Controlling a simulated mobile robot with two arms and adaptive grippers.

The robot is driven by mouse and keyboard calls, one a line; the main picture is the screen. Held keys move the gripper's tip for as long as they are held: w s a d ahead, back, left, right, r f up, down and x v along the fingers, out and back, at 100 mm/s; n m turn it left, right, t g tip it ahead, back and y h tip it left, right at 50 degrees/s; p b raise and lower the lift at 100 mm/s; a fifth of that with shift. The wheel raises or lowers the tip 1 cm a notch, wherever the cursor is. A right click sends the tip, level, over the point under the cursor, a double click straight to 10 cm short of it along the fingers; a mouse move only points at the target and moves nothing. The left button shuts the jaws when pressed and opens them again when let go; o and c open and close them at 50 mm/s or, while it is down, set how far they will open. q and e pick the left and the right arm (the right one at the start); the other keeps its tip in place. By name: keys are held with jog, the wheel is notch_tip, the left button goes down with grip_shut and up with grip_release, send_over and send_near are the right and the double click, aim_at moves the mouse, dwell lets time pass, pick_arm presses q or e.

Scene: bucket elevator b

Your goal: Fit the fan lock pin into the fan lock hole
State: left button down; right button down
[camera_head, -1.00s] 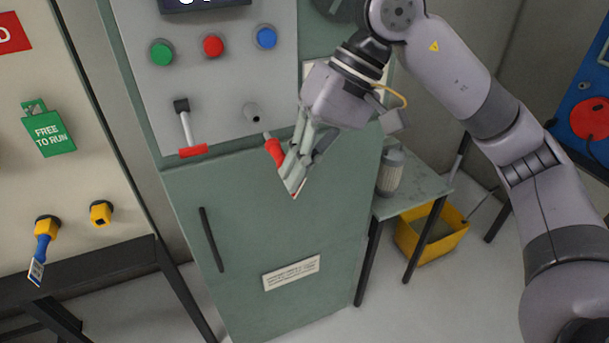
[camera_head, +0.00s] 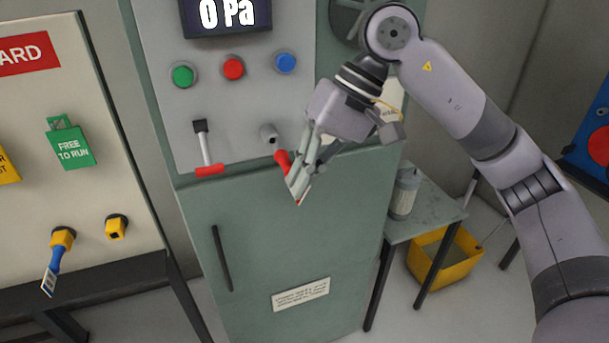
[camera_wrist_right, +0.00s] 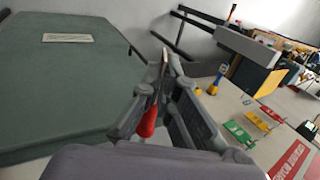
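The fan lock pin (camera_head: 283,161), seen as a red grip, is held between the fingers of my right gripper (camera_head: 304,180). Its upper end points at a short grey round socket with a dark opening, apparently the fan lock hole (camera_head: 268,133), on the grey panel. The pin's end is right at the opening; I cannot tell whether it is inside. In the right wrist view, the red grip (camera_wrist_right: 148,122) lies between the gripper's fingers (camera_wrist_right: 168,95); the socket does not show there. My left gripper is not in view.
A red-handled lever (camera_head: 205,150) is left of the socket, below green, red and blue buttons. The green cabinet door (camera_head: 250,240) has a dark handle. A board with yellow sockets (camera_head: 116,227) stands left; a small table (camera_head: 430,212) and yellow bin (camera_head: 447,262) stand right.

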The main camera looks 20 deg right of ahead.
aim_at(291, 164)
jog(key=shift+b, duration=0.85)
dwell(1.1)
jog(key=shift+w+p, duration=0.55)
jog(key=shift+w, duration=1.8)
jog(key=c, duration=1.7)
grip_release()
jog(key=shift+a, duration=0.15)
jog(key=v, duration=1.2)
